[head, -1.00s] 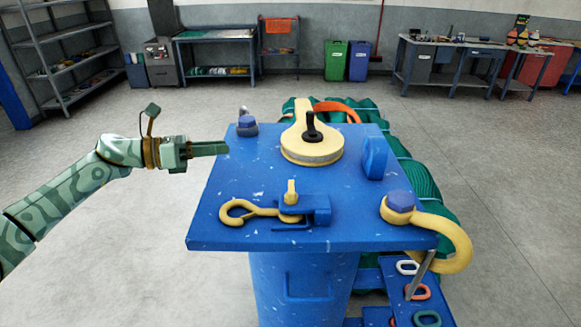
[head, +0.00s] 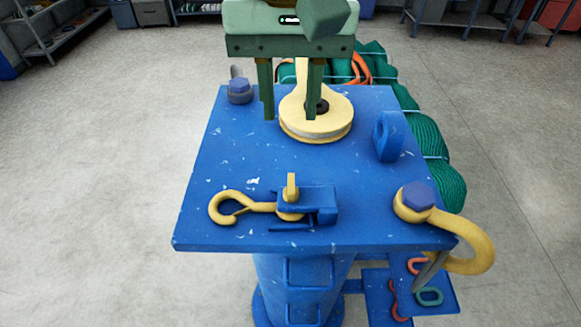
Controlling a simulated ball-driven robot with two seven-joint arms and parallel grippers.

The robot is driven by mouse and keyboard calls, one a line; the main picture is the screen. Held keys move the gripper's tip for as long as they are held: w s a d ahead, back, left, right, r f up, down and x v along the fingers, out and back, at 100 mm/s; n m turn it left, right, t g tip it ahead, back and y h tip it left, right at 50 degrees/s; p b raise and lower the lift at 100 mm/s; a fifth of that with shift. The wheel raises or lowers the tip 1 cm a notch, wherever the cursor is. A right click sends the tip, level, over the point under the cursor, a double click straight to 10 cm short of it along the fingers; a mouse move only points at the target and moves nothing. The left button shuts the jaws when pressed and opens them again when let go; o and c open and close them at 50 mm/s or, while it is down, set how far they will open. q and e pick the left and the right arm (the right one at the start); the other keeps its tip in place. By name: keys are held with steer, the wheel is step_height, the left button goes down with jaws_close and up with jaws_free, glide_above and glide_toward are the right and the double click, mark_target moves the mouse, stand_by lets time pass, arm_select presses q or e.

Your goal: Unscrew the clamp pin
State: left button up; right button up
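A small blue clamp (head: 321,203) sits near the front of the blue table top (head: 230,165). A yellow upright pin (head: 291,186) stands at its left part, beside a yellow hook (head: 229,207) that lies to the left. My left gripper (head: 290,118) points down at the back of the table, behind the clamp. Its two fingers are apart with nothing visibly held between them. They overlap a round yellow block (head: 321,128) in the picture, and the right finger partly hides its black knob (head: 322,107). My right gripper is not in view.
A blue bolt (head: 239,86) stands at the back left and a blue upright lug (head: 387,137) at the right. A yellow shackle (head: 474,245) with a blue head hangs over the front right corner. Green netting (head: 425,140) lies behind.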

mark_target(291, 183)
arm_select(q)
step_height(291, 183, down, 14)
steer(key=shift+w+r+b, duration=0.1)
steer(key=shift+w+b, duration=0.05)
steer(key=shift+b, duration=0.15)
jaws_close()
